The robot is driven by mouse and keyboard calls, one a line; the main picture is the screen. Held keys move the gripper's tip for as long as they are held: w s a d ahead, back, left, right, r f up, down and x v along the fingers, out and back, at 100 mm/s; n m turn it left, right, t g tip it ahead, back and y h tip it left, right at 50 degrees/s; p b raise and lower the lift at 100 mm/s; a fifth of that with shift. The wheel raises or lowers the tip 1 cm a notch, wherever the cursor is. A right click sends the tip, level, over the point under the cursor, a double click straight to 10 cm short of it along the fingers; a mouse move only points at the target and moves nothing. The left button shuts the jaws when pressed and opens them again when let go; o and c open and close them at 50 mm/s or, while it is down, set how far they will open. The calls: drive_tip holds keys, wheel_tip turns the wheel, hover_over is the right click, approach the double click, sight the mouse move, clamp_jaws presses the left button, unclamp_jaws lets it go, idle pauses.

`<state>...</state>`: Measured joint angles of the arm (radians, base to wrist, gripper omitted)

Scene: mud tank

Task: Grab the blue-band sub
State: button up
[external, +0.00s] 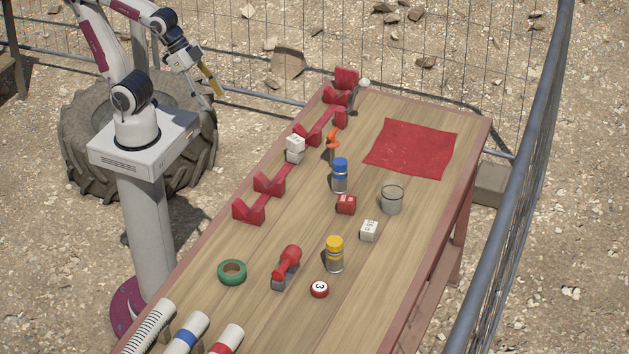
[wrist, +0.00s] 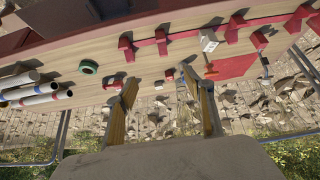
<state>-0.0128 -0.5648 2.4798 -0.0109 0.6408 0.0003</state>
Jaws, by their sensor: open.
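The blue-band sub (external: 186,335) is a white tube with a blue band. It lies at the table's near left end, between two other white tubes, and its lower end is cut off by the frame. In the wrist view, the sub (wrist: 34,90) is at the far left among the tubes. My gripper (external: 209,84) hangs beyond the table's left side, at the top left, far from the sub. In the wrist view my gripper (wrist: 165,90) shows two wood-coloured fingers spread wide with nothing between them.
Beside the sub lie a black-marked tube (external: 152,328) and a red-band tube (external: 227,341). A green tape ring (external: 232,272) and a red-handled tool (external: 287,266) lie behind them. Red cradles (external: 269,184) line the left edge. Bottles and small blocks stand mid-table.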

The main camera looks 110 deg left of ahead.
drive_tip(key=w+a+f+n+t, duration=0.1)
drive_tip(key=w+f+t, duration=0.15)
drive_tip(key=w, duration=0.75)
drive_tip(key=w+a+f+t, duration=0.15)
drive_tip(key=w+f, duration=0.25)
drive_tip(key=w, duration=0.7)
drive_tip(key=w+a+f+t+y, duration=0.1)
drive_tip(key=w+a+f, duration=0.2)
drive_tip(key=w+f, duration=0.3)
drive_tip(key=n+t+y, duration=0.1)
drive_tip(key=t, duration=0.1)
approach(339, 176)
drive_tip(key=w+a, duration=0.1)
drive_tip(key=a, duration=0.1)
drive_tip(key=shift+w+f+t+y, duration=0.2)
drive_tip(key=shift+f+t+y, duration=0.15)
drive_tip(key=shift+f, duration=0.35)
drive_tip(key=shift+x, duration=1.3)
drive_tip(key=shift+a, duration=0.1)
drive_tip(key=shift+w, duration=0.1)
